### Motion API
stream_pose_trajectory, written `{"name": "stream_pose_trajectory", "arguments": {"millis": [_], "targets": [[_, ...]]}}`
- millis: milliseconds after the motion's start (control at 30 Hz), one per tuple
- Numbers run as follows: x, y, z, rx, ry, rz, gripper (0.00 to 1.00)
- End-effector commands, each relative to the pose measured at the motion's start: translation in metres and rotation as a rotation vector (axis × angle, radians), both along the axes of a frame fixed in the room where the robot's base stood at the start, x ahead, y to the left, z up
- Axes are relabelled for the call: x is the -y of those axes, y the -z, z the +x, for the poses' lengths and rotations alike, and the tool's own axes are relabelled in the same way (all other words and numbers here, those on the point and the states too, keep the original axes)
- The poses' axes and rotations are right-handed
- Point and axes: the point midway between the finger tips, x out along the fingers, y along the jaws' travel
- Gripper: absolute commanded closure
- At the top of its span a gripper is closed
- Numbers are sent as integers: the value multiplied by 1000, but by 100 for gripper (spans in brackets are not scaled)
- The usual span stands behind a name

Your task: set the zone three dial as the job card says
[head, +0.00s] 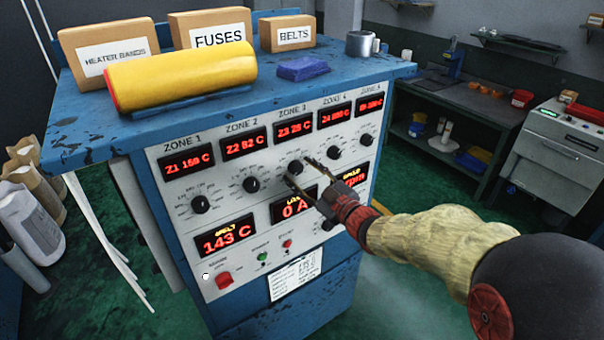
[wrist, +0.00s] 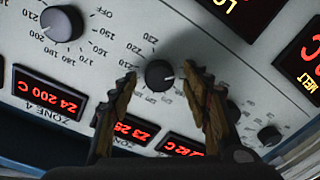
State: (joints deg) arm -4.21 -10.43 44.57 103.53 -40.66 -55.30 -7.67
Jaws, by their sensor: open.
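The zone three dial (head: 295,167) is a small black knob on the white panel, below the red ZONE 3 display (head: 295,128), which reads about 25 C. In the wrist view the knob (wrist: 159,73) stands between my two fingertips, with gaps seen on both sides. My gripper (head: 298,171) is open in front of the panel at this dial; the exact distance to the knob is hard to tell. A pale mark shows on the knob's right side in the wrist view. The job card (head: 297,275) is a white sheet low on the panel; its writing is too small to read.
The zone two dial (head: 251,184) and zone four dial (head: 334,152) flank it closely. The load display (head: 293,207) lies just below. A yellow roll (head: 180,75), labelled boxes and a blue block (head: 303,68) stand on the cabinet top (head: 105,132).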

Motion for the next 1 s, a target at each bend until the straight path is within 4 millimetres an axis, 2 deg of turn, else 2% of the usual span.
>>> {"name": "stream_pose_trajectory", "arguments": {"millis": [333, 1000], "targets": [[-2, -1, 4, 1, 0, 1, 53], [-2, 0, 3, 0, 1, 0, 91]]}}
